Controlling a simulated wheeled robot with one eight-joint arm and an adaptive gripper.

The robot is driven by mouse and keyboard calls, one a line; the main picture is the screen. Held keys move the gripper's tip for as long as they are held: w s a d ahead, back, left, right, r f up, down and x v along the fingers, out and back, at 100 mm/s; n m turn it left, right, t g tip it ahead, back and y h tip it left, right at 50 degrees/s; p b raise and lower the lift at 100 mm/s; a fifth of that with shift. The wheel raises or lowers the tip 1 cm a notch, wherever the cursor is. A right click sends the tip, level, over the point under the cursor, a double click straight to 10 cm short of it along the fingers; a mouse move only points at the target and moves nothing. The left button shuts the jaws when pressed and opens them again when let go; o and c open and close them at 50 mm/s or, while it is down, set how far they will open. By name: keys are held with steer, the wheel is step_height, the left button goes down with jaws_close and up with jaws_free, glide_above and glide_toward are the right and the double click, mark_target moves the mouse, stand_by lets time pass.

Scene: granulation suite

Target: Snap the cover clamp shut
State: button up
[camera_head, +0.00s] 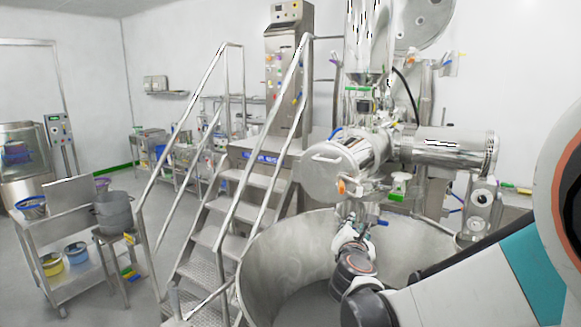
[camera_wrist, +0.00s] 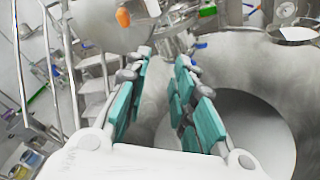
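The orange-tipped clamp (camera_head: 341,186) sits at the lower edge of the round steel cover (camera_head: 318,176), which closes the front end of a horizontal housing. In the wrist view the orange tip (camera_wrist: 123,17) shows near the top, against the cover (camera_wrist: 92,22). Whether the clamp is latched is too small to tell. My gripper (camera_head: 345,217) is below the clamp, over the large steel bowl (camera_head: 268,265). In the wrist view my gripper (camera_wrist: 164,57) has its teal-padded fingers apart, with nothing between them. The fingertips appear apart from the clamp.
A steel stair with handrails (camera_head: 222,215) stands left of the bowl. A motor-like cylinder (camera_head: 455,150) juts right from the housing. A green-marked valve (camera_head: 398,187) hangs close right of the clamp.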

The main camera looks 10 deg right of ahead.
mark_target(342, 190)
steer(key=w+d+r+n+p, duration=0.1)
steer(key=w+n+p, duration=0.1)
steer(key=w, duration=0.4)
steer(key=w+d+r+n+t+p, duration=0.1)
steer(key=w+n+p, duration=0.2)
steer(key=w, duration=0.2)
steer(key=w+d+r+n+t+y+p, duration=0.1)
steer(key=w+r+n+p, duration=0.1)
steer(key=w, duration=0.4)
steer(key=shift+w+d+r+n, duration=0.1)
steer(key=shift+w+d+n, duration=0.3)
steer(key=shift+n, duration=0.1)
jaws_close()
